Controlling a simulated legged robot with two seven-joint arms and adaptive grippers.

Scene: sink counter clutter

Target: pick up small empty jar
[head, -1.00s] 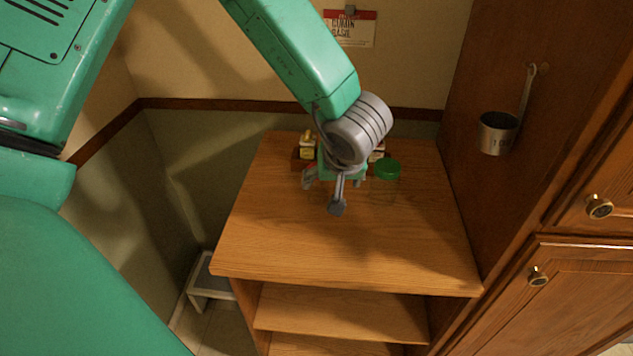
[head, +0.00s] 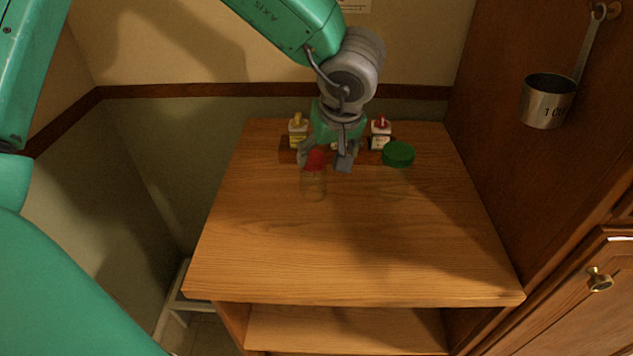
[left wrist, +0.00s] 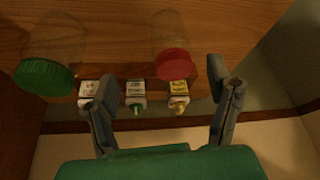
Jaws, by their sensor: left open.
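The smaller clear jar (head: 314,187) with a red lid (head: 315,160) stands on the wooden counter and looks empty. It also shows in the left wrist view, with its red lid (left wrist: 173,64) between the fingers in the picture. A larger clear jar (left wrist: 56,38) with a green lid (head: 398,154) stands to its right in the head view. My left gripper (head: 325,158) is open and empty, its fingers close around the red lid in the head view; I cannot tell whether they touch it. It also shows in the left wrist view (left wrist: 160,82). My right gripper is out of view.
Several small labelled bottles stand along the counter's back; a yellow-capped one (head: 298,129) and a red-capped one (head: 381,134) show. A metal measuring cup (head: 547,101) hangs on the right cabinet side. The front of the counter (head: 370,255) is clear.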

